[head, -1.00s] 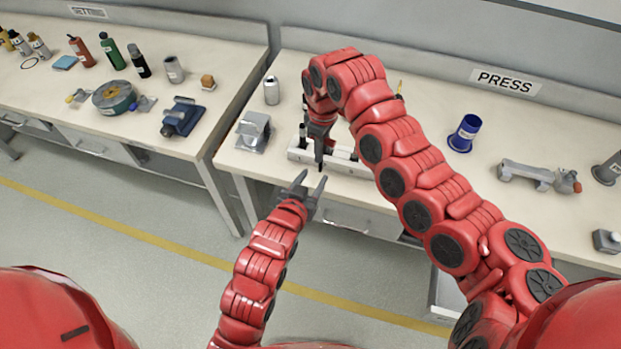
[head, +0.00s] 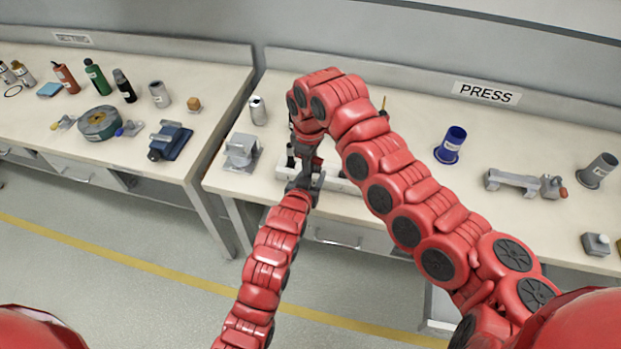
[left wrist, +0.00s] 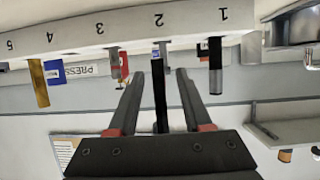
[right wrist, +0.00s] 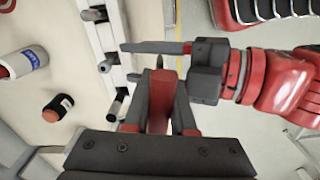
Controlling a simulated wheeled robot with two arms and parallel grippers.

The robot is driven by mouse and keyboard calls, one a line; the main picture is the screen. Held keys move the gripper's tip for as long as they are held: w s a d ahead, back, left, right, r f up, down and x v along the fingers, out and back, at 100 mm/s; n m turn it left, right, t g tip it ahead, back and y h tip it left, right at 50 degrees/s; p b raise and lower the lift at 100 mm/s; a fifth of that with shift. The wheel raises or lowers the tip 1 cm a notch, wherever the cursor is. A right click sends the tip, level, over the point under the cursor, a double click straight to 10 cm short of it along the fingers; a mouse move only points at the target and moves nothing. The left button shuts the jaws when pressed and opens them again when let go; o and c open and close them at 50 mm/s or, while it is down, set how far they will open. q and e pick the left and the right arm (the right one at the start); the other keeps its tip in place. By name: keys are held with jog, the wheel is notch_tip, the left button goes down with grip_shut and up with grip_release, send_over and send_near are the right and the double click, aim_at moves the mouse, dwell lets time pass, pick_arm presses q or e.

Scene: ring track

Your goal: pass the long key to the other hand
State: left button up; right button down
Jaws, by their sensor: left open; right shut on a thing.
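The pale key rack (head: 345,186) stands at the front of the press bench; in the left wrist view the rack (left wrist: 75,33) has numbered slots with several keys. My right gripper (head: 305,160) is at the rack and shut on the long key, mostly hidden in the head view.
A grey block (head: 241,152) and a metal can (head: 258,110) stand left of the rack. A blue cup (head: 451,145) and a grey fixture (head: 514,184) stand to its right. A second bench on the left holds bottles and a blue vise (head: 170,141).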

pick_arm(q)
grip_shut()
pick_arm(e)
jog(key=c, duration=0.7)
grip_release()
jog(key=shift+o, duration=0.2)
